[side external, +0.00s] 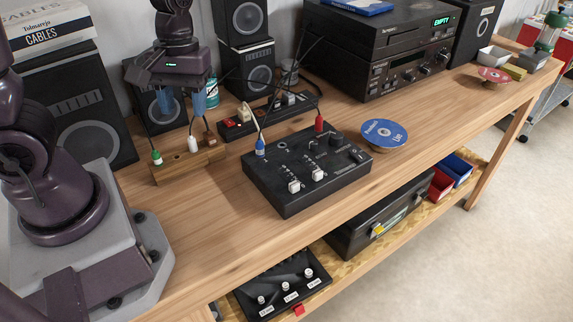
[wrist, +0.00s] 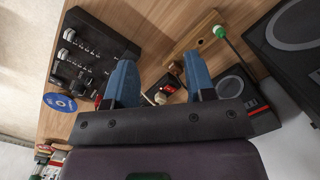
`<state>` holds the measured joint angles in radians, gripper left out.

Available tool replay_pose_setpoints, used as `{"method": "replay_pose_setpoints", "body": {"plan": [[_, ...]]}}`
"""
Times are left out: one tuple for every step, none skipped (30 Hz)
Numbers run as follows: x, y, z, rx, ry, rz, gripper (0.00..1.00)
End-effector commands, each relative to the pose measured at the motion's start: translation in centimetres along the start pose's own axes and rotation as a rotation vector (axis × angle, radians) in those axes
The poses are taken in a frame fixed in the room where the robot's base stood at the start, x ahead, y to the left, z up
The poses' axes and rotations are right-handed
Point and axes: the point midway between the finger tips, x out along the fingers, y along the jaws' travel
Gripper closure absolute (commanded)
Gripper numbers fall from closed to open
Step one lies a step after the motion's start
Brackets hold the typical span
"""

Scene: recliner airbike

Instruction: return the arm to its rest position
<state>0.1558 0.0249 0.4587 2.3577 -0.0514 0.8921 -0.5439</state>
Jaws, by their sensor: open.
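My gripper (side external: 180,101) has two blue fingers and hangs above the back part of the wooden bench (side external: 215,215), near the wooden plug holder (side external: 170,168). Its fingers are apart with nothing between them. In the wrist view my gripper (wrist: 165,85) also shows spread and empty over the bench. A black mixer box (side external: 305,170) sits on the bench to the right, with a blue plug (side external: 260,147) and a red plug (side external: 319,123) standing in it. A green plug (side external: 156,157) and a white plug (side external: 193,145) stand at the holder.
A power strip (side external: 240,127) lies behind the mixer. Speakers (side external: 245,70) stand along the wall, and stereo units (side external: 390,55) are at the back right. A blue disc (side external: 384,133) lies right of the mixer. The bench front is clear.

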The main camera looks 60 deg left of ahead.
Motion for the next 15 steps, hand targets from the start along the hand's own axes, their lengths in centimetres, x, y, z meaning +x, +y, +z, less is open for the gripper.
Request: {"method": "replay_pose_setpoints", "body": {"plan": [[-1.5, 0.6, 1.1, 0.165, 0.040, 0.055, 0.50], [-2.3, 0.9, 1.7, 0.265, 0.066, 0.078, 0.50], [-3.4, 1.3, 2.6, 0.388, 0.107, 0.105, 0.50], [-4.1, 1.5, 3.2, 0.473, 0.140, 0.121, 0.50], [-4.9, 1.6, 3.8, 0.553, 0.178, 0.135, 0.50], [-5.9, 1.7, 4.6, 0.649, 0.230, 0.148, 0.50], [-6.6, 1.8, 5.2, 0.711, 0.270, 0.155, 0.50], [-7.3, 1.8, 5.7, 0.762, 0.310, 0.161, 0.50], [-8.1, 1.7, 6.4, 0.816, 0.360, 0.166, 0.50], [-8.6, 1.7, 6.8, 0.842, 0.396, 0.169, 0.50], [-9.2, 1.6, 7.3, 0.858, 0.429, 0.173, 0.50], [-9.8, 1.5, 7.7, 0.870, 0.469, 0.179, 0.50], [-10.2, 1.5, 8.0, 0.877, 0.496, 0.182, 0.50], [-10.6, 1.4, 8.3, 0.881, 0.520, 0.186, 0.50], [-11.0, 1.3, 8.5, 0.884, 0.546, 0.190, 0.50]]}}
